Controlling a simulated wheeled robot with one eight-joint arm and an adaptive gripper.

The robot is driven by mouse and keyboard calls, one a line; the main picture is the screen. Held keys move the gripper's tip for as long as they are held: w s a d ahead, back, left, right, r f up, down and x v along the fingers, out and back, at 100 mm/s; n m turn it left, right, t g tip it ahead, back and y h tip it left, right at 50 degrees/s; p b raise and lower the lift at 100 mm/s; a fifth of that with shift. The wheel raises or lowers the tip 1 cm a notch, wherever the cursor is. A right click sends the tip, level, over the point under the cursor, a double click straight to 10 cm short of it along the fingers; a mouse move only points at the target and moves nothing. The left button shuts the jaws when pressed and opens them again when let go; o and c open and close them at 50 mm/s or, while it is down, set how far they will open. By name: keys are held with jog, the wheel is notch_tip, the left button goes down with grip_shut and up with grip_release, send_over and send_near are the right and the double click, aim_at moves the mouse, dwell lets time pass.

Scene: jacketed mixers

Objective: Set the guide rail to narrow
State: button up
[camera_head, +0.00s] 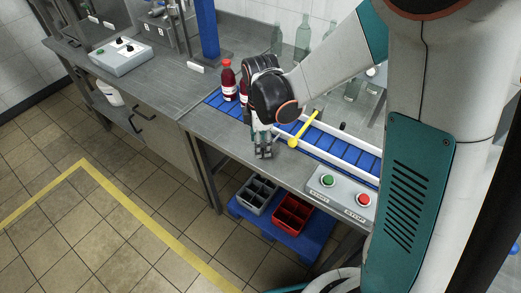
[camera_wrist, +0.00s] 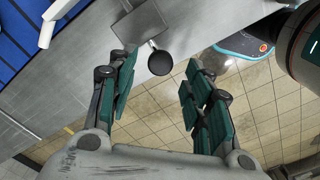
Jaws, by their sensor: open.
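A blue conveyor (camera_head: 228,106) with white guide rails (camera_head: 350,153) runs along the bench. A yellow bar with a round end (camera_head: 304,130) lies across the rails, just right of my gripper (camera_head: 264,152). My gripper points down at the bench's front edge, open and empty. In the wrist view, a round black knob (camera_wrist: 160,63) on a grey plate (camera_wrist: 140,24) shows between and beyond my open fingers (camera_wrist: 157,72), apart from them. A white rail end (camera_wrist: 48,32) and the blue belt (camera_wrist: 14,38) show at upper left. My wrist hides part of the conveyor.
Red bottles (camera_head: 227,80) stand on the belt behind my gripper. A control box with green and red buttons (camera_head: 343,192) sits at the bench front, to the right. Crates (camera_head: 291,214) stand below on a blue base. Clear bottles (camera_head: 302,38) stand at the back.

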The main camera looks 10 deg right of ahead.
jog(key=shift+f+b, duration=0.35)
jog(key=shift+f, duration=1.1)
grip_shut()
jog(key=shift+w+d, duration=1.25)
jog(key=shift+c, duration=2)
grip_release()
jog(key=o, duration=0.4)
notch_tip(320, 180, up, 12)
